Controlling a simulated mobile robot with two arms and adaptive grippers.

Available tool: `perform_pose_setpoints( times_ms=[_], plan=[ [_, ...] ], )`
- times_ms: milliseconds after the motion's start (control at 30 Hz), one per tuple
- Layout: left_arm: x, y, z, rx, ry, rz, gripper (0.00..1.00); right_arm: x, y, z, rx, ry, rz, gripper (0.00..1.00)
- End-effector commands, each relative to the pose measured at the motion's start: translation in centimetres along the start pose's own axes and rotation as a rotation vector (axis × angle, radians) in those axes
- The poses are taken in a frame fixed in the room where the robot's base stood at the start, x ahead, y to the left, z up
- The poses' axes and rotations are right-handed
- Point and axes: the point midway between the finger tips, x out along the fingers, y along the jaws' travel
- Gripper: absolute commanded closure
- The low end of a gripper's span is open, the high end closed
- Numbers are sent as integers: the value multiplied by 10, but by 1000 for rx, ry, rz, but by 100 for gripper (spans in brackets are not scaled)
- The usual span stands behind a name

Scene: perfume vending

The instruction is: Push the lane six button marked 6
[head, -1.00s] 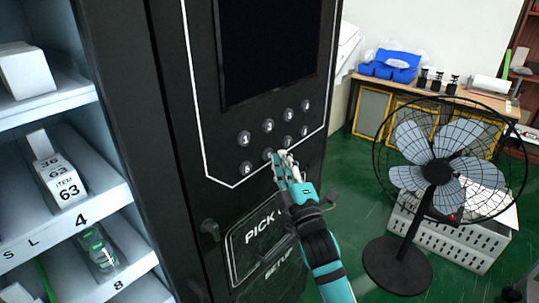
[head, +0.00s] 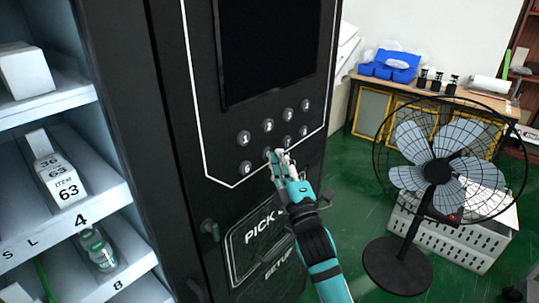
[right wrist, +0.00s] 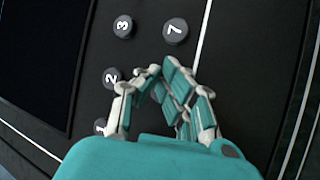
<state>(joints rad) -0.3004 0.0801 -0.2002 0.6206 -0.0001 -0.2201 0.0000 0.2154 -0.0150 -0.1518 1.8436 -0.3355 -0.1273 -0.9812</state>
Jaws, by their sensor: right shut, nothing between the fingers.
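The lane six button (head: 267,154) sits in the lower row of the black keypad panel, below button 2 (head: 267,125). In the head view only its edge shows beside my fingertips, and its number is hidden. My right gripper (head: 279,155) is shut and empty, with its tips at this button; I cannot tell whether they touch it. In the right wrist view the closed fingers (right wrist: 160,70) cover the spot beside button 2 (right wrist: 111,77). Button 7 (right wrist: 175,31) and button 3 (right wrist: 123,26) show just beyond them. My left gripper is out of view.
Button 1 (head: 243,138) and a lower-row button (head: 247,168) are left of my fingertips. A dark screen (head: 268,50) is above, and a pick-up flap (head: 262,235) below. A standing fan (head: 436,172) is to the right, with green floor between.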

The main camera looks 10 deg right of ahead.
Motion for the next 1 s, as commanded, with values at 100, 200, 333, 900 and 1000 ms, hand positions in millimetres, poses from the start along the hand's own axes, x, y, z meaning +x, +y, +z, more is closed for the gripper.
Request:
perform_pose_setpoints(
  times_ms=[100, 200, 333, 900, 1000],
  plan=[
    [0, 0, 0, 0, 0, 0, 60, 0, 0, 0, 0, 1, 1, 100],
    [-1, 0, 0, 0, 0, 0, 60, -1, 1, 0, 0, 1, 0, 100],
    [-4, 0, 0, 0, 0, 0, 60, -5, 4, 3, -1, 1, 0, 100],
    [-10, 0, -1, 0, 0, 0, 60, -16, 9, 9, -1, 0, -1, 100],
    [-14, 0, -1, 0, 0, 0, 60, -23, 13, 13, -2, -1, -2, 100]
  ],
)
